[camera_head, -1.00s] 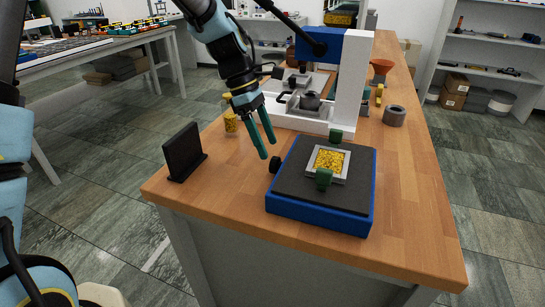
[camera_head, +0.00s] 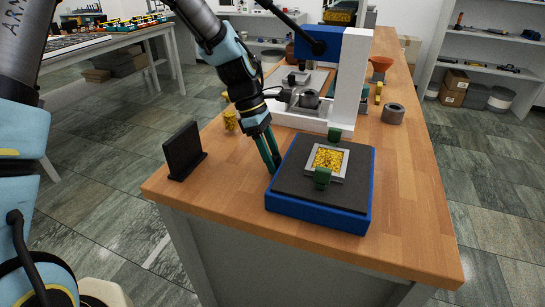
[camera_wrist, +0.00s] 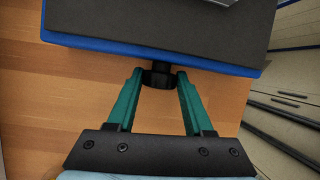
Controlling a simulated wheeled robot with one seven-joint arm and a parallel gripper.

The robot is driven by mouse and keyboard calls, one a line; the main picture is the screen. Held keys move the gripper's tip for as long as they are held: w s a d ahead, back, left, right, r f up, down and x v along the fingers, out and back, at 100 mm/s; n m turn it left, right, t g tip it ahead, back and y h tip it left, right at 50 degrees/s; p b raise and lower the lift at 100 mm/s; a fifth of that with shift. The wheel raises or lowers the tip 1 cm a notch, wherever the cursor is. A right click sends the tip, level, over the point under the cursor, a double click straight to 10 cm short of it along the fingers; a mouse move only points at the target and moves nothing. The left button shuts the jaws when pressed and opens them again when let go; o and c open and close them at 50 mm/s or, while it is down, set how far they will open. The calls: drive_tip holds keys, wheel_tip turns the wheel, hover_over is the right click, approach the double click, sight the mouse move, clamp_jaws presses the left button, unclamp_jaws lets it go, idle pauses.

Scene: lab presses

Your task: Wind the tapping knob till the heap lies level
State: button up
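The gold granular heap (camera_head: 328,158) lies in a square light-grey frame, with a dark green block (camera_head: 322,178) at its near side and another (camera_head: 334,134) at its far side. The frame sits on the dark top of a blue-sided tapping base (camera_head: 318,210). The black tapping knob (camera_wrist: 159,75) projects from the base's side in the wrist view; my gripper hides it in the head view. My gripper (camera_head: 273,170) points down beside the base. Its green fingers (camera_wrist: 160,82) are apart, one on each side of the knob, with little or no visible gap. Firm contact is unclear.
A black upright plate (camera_head: 184,152) stands on the wooden bench (camera_head: 410,210) to the left. A blue and white press (camera_head: 349,80) stands behind the base. A yellow cylinder (camera_head: 230,120) and grey ring (camera_head: 393,114) stand farther back.

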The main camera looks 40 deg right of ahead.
clamp_jaws()
drive_tip(key=h+b, duration=0.1)
drive_tip(key=b, duration=0.1)
drive_tip(key=t+h+b, duration=0.1)
drive_tip(key=shift+a+f+m+b, duration=0.15)
drive_tip(key=shift+f+m+b, duration=0.15)
drive_tip(key=shift+f+b, duration=0.05)
drive_tip(key=shift+s+r+t+h+b, duration=0.1)
drive_tip(key=shift+t+h+b, duration=0.5)
drive_tip(key=shift+b, duration=0.45)
drive_tip(key=shift+a+r+h+b, duration=0.1)
drive_tip(key=shift+r+h+b, duration=0.1)
drive_tip(key=shift+h+b, duration=0.15)
drive_tip(key=o, duration=0.5)
unclamp_jaws()
drive_tip(key=shift+o, duration=0.2)
drive_tip(key=shift+r, duration=0.1)
drive_tip(key=v, duration=1)
drive_tip(key=shift+a+r, duration=0.2)
drive_tip(key=shift+r, duration=0.15)
